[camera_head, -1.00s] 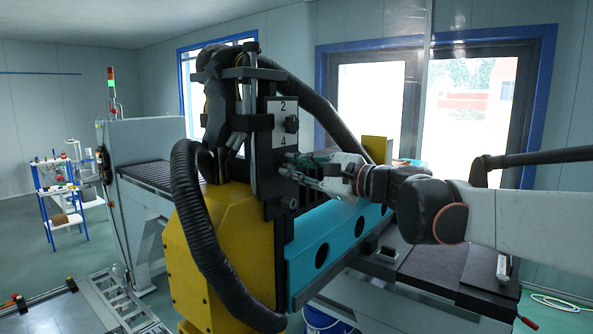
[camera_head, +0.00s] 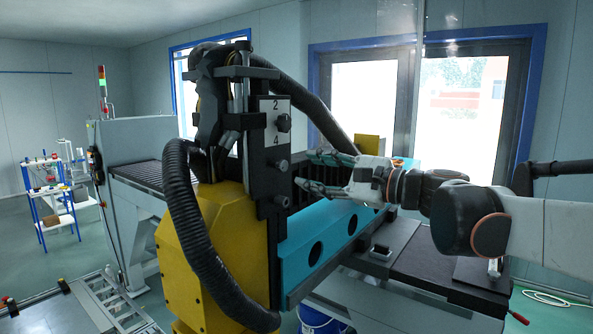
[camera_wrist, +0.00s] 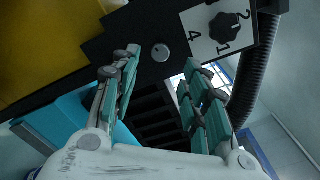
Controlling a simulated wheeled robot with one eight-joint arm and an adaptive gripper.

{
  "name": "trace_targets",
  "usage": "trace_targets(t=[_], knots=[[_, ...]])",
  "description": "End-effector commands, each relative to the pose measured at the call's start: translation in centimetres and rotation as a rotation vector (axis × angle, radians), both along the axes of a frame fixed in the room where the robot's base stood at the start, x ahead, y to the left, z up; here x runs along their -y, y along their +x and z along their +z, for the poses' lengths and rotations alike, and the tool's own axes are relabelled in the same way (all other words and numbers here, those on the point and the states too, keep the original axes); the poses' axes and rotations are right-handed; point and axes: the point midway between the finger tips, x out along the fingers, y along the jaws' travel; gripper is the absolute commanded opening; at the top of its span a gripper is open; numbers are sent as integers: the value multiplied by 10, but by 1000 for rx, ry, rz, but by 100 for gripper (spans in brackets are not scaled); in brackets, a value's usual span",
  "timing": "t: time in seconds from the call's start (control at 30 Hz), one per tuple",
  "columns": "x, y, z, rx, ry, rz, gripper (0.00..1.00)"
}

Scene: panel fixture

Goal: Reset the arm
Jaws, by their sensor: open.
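My gripper (camera_head: 304,172) is open and empty in the head view, a little to the right of the black vertical panel (camera_head: 268,190). Its two green-padded fingers also show in the wrist view (camera_wrist: 163,82), spread apart with nothing between them. The panel carries a white plate (camera_head: 275,137) with numbers and a black knob (camera_head: 284,123). The plate (camera_wrist: 214,36) and knob (camera_wrist: 229,27) show at the upper right in the wrist view. A round grey knob (camera_head: 281,166) sits below the plate, with another (camera_head: 281,201) lower down. My fingers appear apart from the knobs.
A yellow machine body (camera_head: 205,250) with a thick black hose (camera_head: 190,215) stands left of my gripper. A blue beam (camera_head: 320,250) runs below it. A dark machine bed (camera_head: 440,275) lies at the lower right. A blue-framed window (camera_head: 460,110) is behind.

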Motion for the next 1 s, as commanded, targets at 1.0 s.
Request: trace_targets(t=[1.0], knots=[[7,-114,-272,135,-729,75,42]])
